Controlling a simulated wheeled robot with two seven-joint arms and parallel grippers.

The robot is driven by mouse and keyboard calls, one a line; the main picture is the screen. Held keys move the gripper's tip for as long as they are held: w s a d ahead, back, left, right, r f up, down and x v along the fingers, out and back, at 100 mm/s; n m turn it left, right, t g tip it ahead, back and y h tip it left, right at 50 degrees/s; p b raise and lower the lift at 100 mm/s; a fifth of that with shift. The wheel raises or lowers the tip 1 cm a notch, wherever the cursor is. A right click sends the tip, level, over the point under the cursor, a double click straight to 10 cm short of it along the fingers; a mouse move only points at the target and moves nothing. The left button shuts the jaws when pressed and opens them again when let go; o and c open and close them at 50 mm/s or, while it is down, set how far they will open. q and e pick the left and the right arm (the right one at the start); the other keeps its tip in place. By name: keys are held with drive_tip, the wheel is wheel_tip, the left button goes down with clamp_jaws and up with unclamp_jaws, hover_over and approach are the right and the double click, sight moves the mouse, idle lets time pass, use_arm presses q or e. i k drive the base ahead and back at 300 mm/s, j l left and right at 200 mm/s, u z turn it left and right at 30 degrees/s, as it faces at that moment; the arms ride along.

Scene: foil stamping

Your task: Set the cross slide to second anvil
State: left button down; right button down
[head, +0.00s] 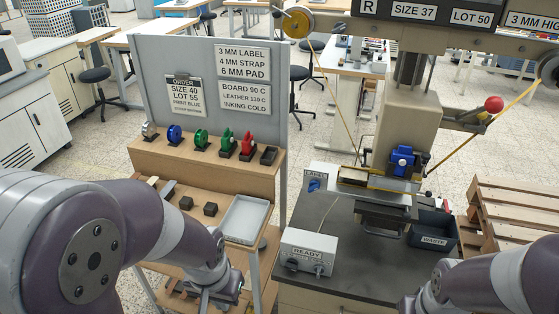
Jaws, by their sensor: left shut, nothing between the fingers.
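The stamping press (408,125) stands on a dark-topped bench on the right. Under its head is a slide assembly with a flat plate (354,176) at its left end and a dark block (385,215) at its front. A blue part (403,161) sits on the press above the slide. I cannot tell which anvil the cross slide is at. My left gripper (206,300) is shut and empty, low beside the wooden stand, well left of the press. My right arm comes in at the lower right; its fingers are outside the picture.
The wooden stand (205,165) holds coloured rolls, with a grey tray (245,219) below. A red-knobbed lever (493,104) juts right. Pallets (512,205) lie beyond.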

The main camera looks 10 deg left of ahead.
sight(326, 174)
drive_tip(key=i+j+z, duration=0.15)
drive_tip(key=i+j, duration=0.65)
drive_tip(key=j, duration=0.1)
